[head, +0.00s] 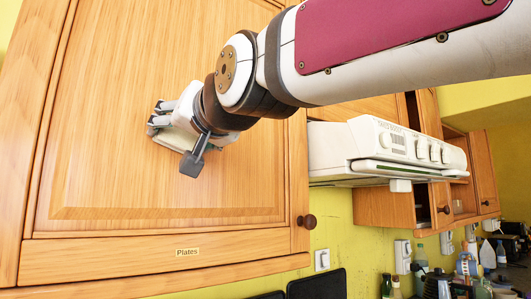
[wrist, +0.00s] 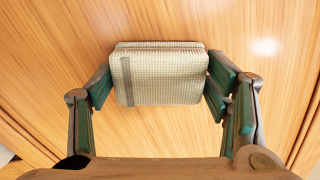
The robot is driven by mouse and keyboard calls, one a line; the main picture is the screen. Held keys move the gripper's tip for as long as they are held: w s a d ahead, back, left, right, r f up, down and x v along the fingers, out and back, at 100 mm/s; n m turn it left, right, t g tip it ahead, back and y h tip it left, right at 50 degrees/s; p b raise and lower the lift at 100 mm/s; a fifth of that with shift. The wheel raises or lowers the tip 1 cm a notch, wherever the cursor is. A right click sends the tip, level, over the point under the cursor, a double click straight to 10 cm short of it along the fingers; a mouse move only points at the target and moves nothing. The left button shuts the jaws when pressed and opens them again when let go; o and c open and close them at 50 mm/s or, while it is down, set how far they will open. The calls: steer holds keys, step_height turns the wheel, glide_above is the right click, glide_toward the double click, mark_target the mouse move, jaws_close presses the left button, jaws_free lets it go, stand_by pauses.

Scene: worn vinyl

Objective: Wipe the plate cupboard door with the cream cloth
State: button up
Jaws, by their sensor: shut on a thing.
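The plate cupboard door (head: 110,150) is a wooden panel door with a "Plates" label (head: 188,252) below its panel and a dark round knob (head: 308,221) at its lower right. My gripper (head: 172,135) is at the middle of the door panel. In the wrist view my gripper (wrist: 160,85) is shut on the cream cloth (wrist: 165,90), a folded woven pad with a darker stripe, held between both fingers. The cloth lies at the door surface (wrist: 150,25); I cannot tell if it touches. In the head view the cloth is mostly hidden by the gripper.
A white range hood (head: 385,150) juts out right of the door. Further wooden cupboards (head: 385,207) hang beyond it, one door standing open. Bottles (head: 390,287) and other items stand below at the right. The door panel left of and below my gripper is clear.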

mark_target(153, 110)
stand_by(0.3)
steer(key=a+p, duration=0.1)
steer(key=p, duration=0.1)
steer(key=s+a+p, duration=0.1)
steer(key=shift+s+r+p, duration=0.1)
steer(key=shift+s+p, duration=0.15)
steer(key=shift+p, duration=0.1)
steer(key=shift+s+a+p, duration=0.5)
steer(key=shift+s+a, duration=0.3)
steer(key=shift+a, duration=0.25)
steer(key=shift+r+p, duration=0.7)
steer(key=shift+r, duration=1.5)
